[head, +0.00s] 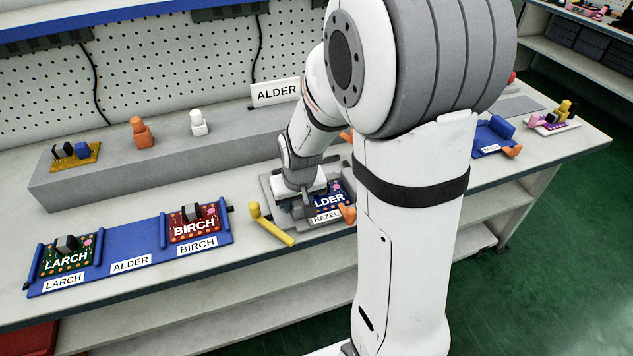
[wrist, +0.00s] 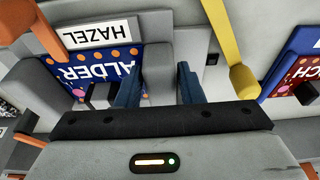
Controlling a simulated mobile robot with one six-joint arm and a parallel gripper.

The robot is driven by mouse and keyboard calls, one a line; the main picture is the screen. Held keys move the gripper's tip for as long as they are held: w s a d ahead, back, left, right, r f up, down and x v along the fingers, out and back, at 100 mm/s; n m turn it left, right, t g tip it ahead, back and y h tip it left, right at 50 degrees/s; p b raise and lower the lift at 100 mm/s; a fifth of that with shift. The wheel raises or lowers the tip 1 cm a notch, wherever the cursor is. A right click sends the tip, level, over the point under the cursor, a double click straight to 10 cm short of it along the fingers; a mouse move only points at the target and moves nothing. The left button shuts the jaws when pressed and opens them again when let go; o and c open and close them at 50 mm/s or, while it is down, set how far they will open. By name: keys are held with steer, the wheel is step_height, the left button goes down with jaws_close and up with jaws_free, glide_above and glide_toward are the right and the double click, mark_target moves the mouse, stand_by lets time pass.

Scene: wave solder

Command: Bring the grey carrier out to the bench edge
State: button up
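The grey carrier (head: 277,208) lies on the bench near its front edge, at the middle of the head view. It carries a blue ALDER board (head: 329,201) and a HAZEL label (head: 327,216). My gripper (head: 303,208) is low over the carrier's left part. In the wrist view its two blue fingers (wrist: 160,84) stand apart, one on each side of a grey block (wrist: 158,60) of the carrier. I cannot tell whether they touch it. My arm hides the carrier's back and part of its right side.
A yellow lever (head: 270,226) lies left of the carrier; an orange lever (head: 347,214) is at its right. A blue rack (head: 148,238) holds LARCH and BIRCH boards, with its ALDER place between them empty. A grey shelf block (head: 110,187) and ALDER sign (head: 276,92) stand behind.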

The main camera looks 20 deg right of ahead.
steer(key=o, duration=0.4)
steer(key=shift+c, duration=0.2)
steer(key=shift+s, duration=0.1)
